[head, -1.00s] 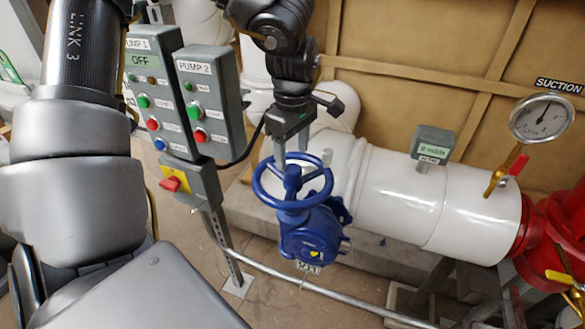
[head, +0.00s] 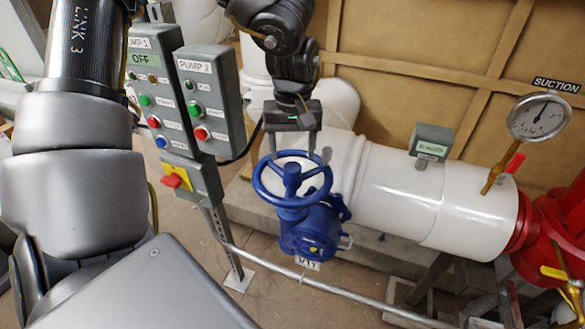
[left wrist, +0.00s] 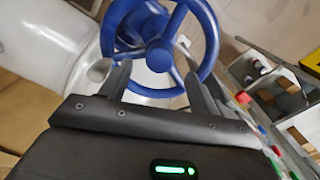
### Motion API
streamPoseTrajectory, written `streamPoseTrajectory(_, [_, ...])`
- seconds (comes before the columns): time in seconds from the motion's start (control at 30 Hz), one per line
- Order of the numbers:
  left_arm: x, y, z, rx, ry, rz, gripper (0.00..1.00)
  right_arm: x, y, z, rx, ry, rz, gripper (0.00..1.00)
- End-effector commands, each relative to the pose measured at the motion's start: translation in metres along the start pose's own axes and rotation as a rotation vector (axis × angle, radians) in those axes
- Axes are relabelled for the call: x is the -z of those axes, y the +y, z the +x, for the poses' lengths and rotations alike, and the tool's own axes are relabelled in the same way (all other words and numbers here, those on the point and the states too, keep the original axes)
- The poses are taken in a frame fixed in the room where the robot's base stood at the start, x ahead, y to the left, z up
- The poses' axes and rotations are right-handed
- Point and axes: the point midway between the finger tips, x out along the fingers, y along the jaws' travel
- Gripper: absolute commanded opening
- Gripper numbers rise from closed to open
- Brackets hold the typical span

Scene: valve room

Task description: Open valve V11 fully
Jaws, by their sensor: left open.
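The blue handwheel of valve V11 (head: 292,179) sits on a blue valve body (head: 309,234) with a tag (head: 307,264) reading V11 below it. My left gripper (head: 291,150) comes down from above and is open at the far edge of the wheel. In the left wrist view the blue wheel (left wrist: 160,55) lies just beyond my two spread fingers (left wrist: 157,80). One finger is on each side of the near rim. I cannot tell if either finger touches the rim. My right gripper is not in view.
A white pipe (head: 405,200) runs right to a red flange and a suction gauge (head: 539,117). Pump boxes (head: 209,98) with buttons and a red-yellow switch (head: 174,181) stand left of the wheel. A grey rail (head: 330,293) crosses below the valve.

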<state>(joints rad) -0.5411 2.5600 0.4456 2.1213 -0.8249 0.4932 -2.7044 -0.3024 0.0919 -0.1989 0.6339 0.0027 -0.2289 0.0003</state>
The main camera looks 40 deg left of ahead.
Motion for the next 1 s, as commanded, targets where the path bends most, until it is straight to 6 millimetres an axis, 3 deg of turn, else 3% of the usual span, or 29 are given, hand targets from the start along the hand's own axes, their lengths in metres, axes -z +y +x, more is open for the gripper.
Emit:
streamPoseTrajectory(0.2, [0.0,0.0,0.0,0.0,0.0,0.099,0.62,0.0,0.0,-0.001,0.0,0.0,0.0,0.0])
streamPoseTrajectory(0.47, [0.0,0.0,0.003,0.0,0.0,0.095,0.62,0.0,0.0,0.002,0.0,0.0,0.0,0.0])
streamPoseTrajectory(1.0, [0.0,0.0,0.047,0.0,0.0,0.093,0.62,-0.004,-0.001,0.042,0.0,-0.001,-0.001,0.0])
